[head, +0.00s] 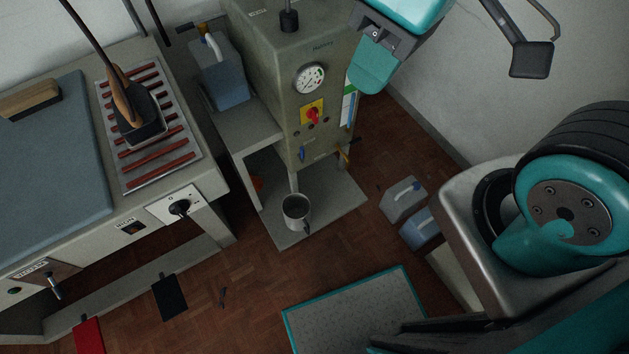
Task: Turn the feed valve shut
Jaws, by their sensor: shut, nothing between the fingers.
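A grey-green boiler cabinet (262,62) stands at the upper middle of the head view. Low on its front is a small blue lever handle (302,154), pointing roughly up and down. A small brass-coloured fitting (345,152) sits at its lower right edge. Which of these is the feed valve I cannot tell, and no label is readable. Above them are a round gauge (310,78) and a red knob on a yellow plate (312,115). My teal arm shows at the top and right. My gripper's fingertips cannot be made out, and nothing of mine visibly touches the small handles.
A metal pot (296,211) stands on the cabinet's low shelf. A blue-grey jug (221,76) stands on a side shelf. Two canisters (403,199) are on the floor at right. An ironing table (50,160) with an iron (128,108) fills the left. Wooden floor in front is mostly clear.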

